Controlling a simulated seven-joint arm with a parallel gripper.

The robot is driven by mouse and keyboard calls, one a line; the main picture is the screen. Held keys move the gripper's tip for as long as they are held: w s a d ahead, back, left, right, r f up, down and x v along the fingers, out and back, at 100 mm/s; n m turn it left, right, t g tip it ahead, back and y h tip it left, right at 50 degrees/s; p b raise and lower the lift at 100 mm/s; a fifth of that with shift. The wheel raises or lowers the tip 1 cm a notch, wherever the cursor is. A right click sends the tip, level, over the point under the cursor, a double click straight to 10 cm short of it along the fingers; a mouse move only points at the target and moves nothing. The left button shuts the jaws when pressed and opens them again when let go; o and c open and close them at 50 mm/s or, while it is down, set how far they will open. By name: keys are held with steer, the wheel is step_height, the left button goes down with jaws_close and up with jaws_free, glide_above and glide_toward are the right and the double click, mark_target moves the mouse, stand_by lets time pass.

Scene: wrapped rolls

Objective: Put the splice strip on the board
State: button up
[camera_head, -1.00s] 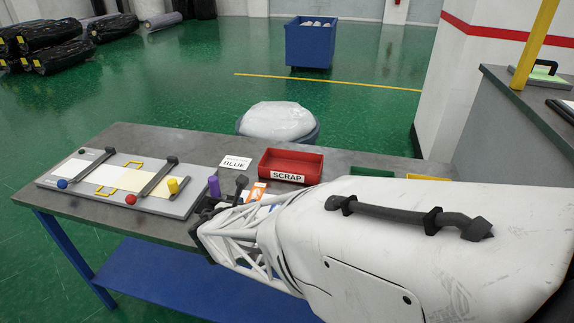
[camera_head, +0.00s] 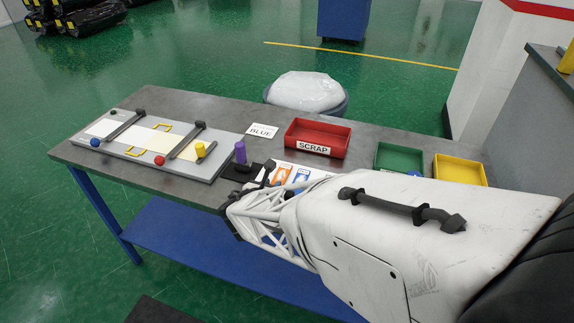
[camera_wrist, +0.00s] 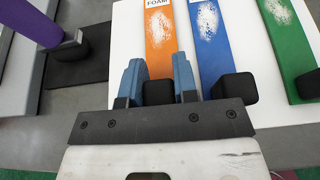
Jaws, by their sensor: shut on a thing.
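My gripper (camera_wrist: 157,66) is shut on the black block (camera_wrist: 158,92) at the near end of the orange strip (camera_wrist: 168,40), which is marked FOAM. The orange strip lies on a white sheet beside a blue strip (camera_wrist: 220,40) and a green strip (camera_wrist: 279,40), each with its own black block. The orange strip also shows in the head view (camera_head: 283,174), where my arm hides its near end and my fingertips. The board (camera_head: 201,167) lies to the left on the table, with pale sheets, two dark clamp bars and coloured knobs. A card (camera_head: 262,131) reads BLUE.
A purple handle (camera_head: 240,151) stands on a dark base between the board and the strips. Behind are a red SCRAP tray (camera_head: 316,138), a green tray (camera_head: 402,158) and a yellow tray (camera_head: 460,170).

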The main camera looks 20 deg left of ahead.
steer(key=shift+f, duration=0.2)
steer(key=o, duration=1)
steer(key=shift+c, duration=0.2)
steer(key=shift+r, duration=0.2)
steer(key=v, duration=1.2)
stand_by(0.4)
